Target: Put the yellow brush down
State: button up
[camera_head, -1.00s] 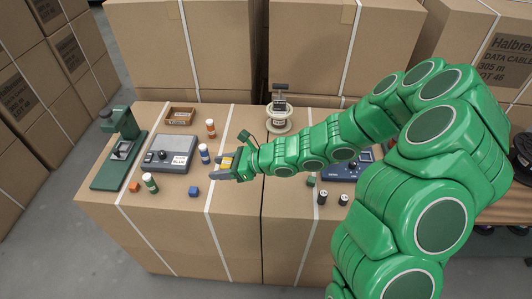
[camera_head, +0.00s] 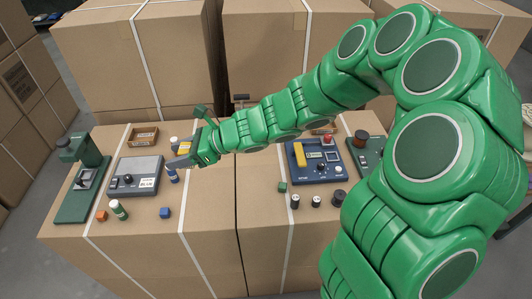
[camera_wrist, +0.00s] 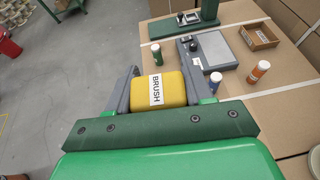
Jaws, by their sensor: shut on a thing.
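The yellow brush (camera_wrist: 172,88), a block with a white BRUSH label, sits between the two grey fingers of my gripper (camera_wrist: 160,82) in the wrist view. My gripper is shut on it. In the head view my gripper (camera_head: 182,160) is over the left part of the carton top, with a bit of the brush (camera_head: 186,146) showing yellow. The brush appears to be held above the surface; its underside is hidden.
A blue device (camera_head: 319,165) stands right.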

jog(key=shift+r, duration=0.7)
jog(key=s+d+f+n+g+h, duration=0.3)
jog(key=s+d+f+n+g, duration=0.1)
jog(key=f+n+g, duration=0.25)
jog(key=s+d+f+n+g+h, duration=0.3)
jog(key=s+d+f+n+g, duration=0.15)
jog(key=f, duration=0.25)
jog(key=w+d+f+n+g+h, duration=0.2)
jog(key=d+f+n+g+h, duration=0.1)
jog(key=d+n+h, duration=0.85)
jog(key=w+d+r+n+t+h, duration=0.5)
jog(key=w+d+n+t+h, duration=0.25)
jog(key=n+t+h, duration=0.4)
jog(key=w+r+n+t+y, duration=0.6)
jog(key=w+r+n+t, duration=0.4)
jog(key=r+n+t, duration=0.15)
send_over(269, 150)
jog(key=shift+s+d+f, duration=0.1)
jog(key=shift+f, duration=10.05)
jog(key=shift+w+f, duration=0.2)
jog(key=shift+f, duration=1.55)
